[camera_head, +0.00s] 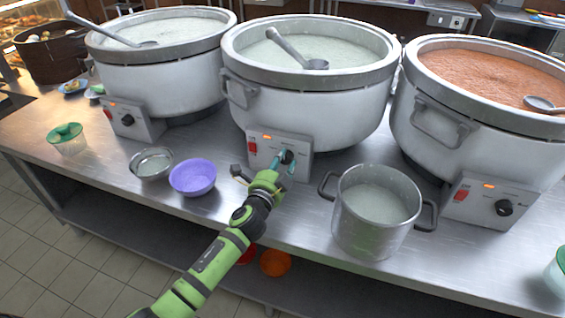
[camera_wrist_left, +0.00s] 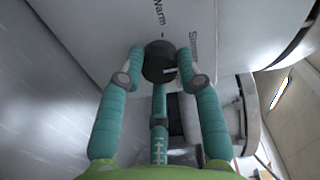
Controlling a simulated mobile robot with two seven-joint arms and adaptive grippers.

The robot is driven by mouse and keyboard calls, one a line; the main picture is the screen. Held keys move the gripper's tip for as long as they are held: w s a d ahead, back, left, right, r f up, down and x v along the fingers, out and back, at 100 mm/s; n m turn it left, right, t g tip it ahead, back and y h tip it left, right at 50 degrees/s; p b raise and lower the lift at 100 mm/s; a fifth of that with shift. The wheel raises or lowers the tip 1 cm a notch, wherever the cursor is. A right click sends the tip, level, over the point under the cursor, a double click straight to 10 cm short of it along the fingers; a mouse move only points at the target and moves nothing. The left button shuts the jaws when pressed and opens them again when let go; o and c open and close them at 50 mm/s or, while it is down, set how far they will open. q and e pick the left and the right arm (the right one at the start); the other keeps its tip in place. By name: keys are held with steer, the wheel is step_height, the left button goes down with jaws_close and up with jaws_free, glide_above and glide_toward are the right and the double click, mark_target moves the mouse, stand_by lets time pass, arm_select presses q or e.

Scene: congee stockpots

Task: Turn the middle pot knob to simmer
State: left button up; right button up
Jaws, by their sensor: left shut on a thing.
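The middle pot (camera_head: 308,95) is a large white stockpot of pale congee with a ladle in it. Its control box (camera_head: 262,147) faces me, with a red switch and a lit orange lamp. The black knob (camera_head: 288,156) is on the right of that box. My left gripper (camera_head: 284,165) reaches it from the front and is shut on the knob. In the left wrist view, teal fingers (camera_wrist_left: 166,75) sit on both sides of the black knob (camera_wrist_left: 158,60), whose light mark points toward the right finger. "Warm" and a partly covered word show on the panel. My right gripper is out of view.
A steel pot (camera_head: 375,212) with two handles stands to the right of my arm. A purple bowl (camera_head: 193,177) and a metal bowl (camera_head: 151,163) sit to its left. Similar large pots stand left (camera_head: 160,65) and right (camera_head: 480,110). Bare steel counter (camera_head: 105,175) lies at the left.

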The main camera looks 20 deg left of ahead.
arm_select(q)
steer(key=shift+r, duration=0.1)
steer(key=o, duration=1.1)
steer(key=shift+o, duration=0.2)
steer(key=shift+s, duration=0.45)
steer(key=s, duration=1.1)
steer(key=shift+a+r, duration=0.2)
steer(key=shift+a, duration=0.1)
steer(key=shift+s+f, duration=0.1)
